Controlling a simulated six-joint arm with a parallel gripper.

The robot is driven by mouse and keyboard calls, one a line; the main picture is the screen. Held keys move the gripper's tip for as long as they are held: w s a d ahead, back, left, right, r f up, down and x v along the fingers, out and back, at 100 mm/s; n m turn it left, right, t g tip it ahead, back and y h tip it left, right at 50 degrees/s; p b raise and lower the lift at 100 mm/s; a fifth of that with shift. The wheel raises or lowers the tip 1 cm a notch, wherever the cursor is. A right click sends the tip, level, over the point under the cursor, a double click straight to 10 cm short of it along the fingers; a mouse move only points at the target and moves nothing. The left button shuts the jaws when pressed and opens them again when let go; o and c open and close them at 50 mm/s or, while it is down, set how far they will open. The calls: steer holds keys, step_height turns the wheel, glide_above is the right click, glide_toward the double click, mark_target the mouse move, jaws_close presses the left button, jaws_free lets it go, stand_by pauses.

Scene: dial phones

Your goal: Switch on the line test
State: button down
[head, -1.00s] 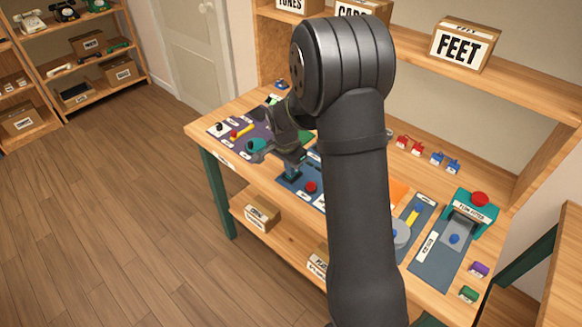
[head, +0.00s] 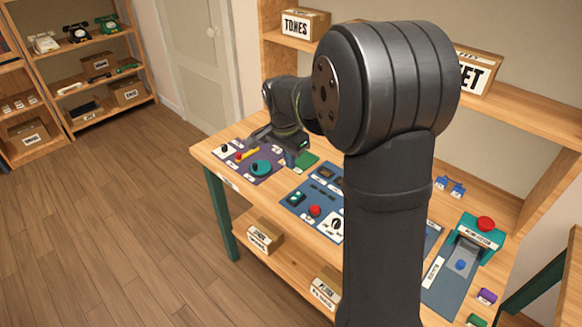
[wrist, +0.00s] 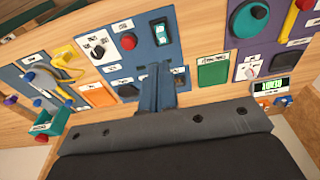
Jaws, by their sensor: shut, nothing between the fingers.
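The blue panel (head: 300,210) on the bench carries a green-and-black rocker switch (head: 296,197), a red button (head: 314,210) and a white-plated knob (head: 332,226). In the wrist view the rocker switch (wrist: 162,33) is in clear sight, but its position is too small to tell. I cannot read which label says line test. My gripper (head: 291,159) is shut and empty, above the bench near the green pad (head: 306,160), apart from the rocker. In the wrist view its fingers (wrist: 157,92) hide part of the panel.
A purple panel (head: 243,153) with a teal dial (head: 260,168) and a yellow handset-like bar (head: 248,153) lies at the left end. A teal box with a red button (head: 486,223) stands at the right. My arm hides the middle of the bench. A shelf runs behind.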

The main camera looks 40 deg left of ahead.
mark_target(299, 194)
stand_by(0.3)
steer(key=shift+w+r+t, duration=0.2)
steer(key=shift+w+t, duration=0.15)
steer(key=shift+t, duration=0.05)
steer(key=w+f, duration=0.1)
steer(key=f, duration=0.8)
steer(key=w+f, duration=0.1)
steer(key=f, duration=0.3)
steer(key=shift+w+f, duration=0.3)
steer(key=shift+f, duration=0.1)
